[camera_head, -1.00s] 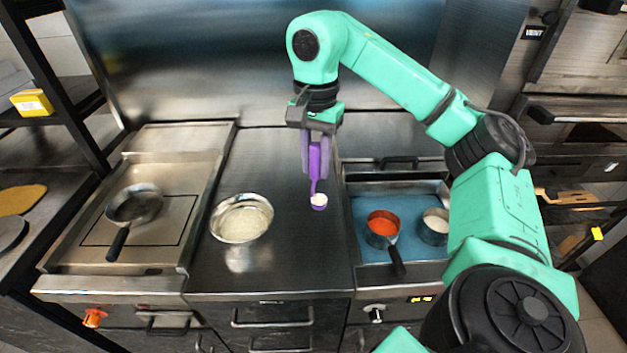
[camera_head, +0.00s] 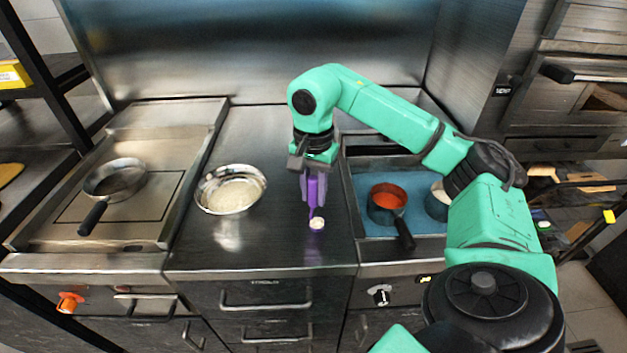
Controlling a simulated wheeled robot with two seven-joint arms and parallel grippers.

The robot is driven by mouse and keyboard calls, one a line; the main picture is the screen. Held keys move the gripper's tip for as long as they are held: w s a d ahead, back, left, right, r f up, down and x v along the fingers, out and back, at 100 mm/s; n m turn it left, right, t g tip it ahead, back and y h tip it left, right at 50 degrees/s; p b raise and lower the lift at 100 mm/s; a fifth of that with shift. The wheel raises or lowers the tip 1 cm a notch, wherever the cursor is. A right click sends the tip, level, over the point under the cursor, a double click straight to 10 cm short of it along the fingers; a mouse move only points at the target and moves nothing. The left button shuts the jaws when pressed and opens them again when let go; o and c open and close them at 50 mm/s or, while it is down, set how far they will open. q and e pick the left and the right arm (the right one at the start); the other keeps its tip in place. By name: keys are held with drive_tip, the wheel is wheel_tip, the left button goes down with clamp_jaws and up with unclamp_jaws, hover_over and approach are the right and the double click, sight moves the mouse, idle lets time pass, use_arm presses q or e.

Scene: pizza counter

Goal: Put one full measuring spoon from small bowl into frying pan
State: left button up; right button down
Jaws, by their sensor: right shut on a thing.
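My right gripper (camera_head: 316,192) is shut on the purple measuring spoon (camera_head: 312,196), which hangs down with its cup low. The spoon's cup holds white content and is above or close to the steel counter; I cannot tell if it touches. The small metal bowl (camera_head: 206,184) with white grain-like content stands on the counter, left of the spoon. The frying pan (camera_head: 113,180) sits on the cooktop at left, its black handle toward the front. My left gripper is not in view.
The steel counter (camera_head: 280,245) is clear around the bowl. At right, a pot with red sauce (camera_head: 388,200) and another pot (camera_head: 438,201) stand on a blue surface (camera_head: 366,226). A yellow box (camera_head: 12,75) is on the left shelf.

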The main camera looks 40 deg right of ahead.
sight(313, 177)
drive_tip(key=shift+f, duration=0.25)
drive_tip(key=c, duration=0.6)
unclamp_jaws()
drive_tip(key=shift+c, duration=0.2)
drive_tip(key=shift+r, duration=0.65)
wheel_tip(313, 177, up, 4)
drive_tip(key=shift+w+r+p, duration=0.1)
drive_tip(key=shift+p, duration=0.3)
wheel_tip(313, 177, up, 7)
drive_tip(key=p, duration=0.4)
drive_tip(key=shift+p, duration=0.4)
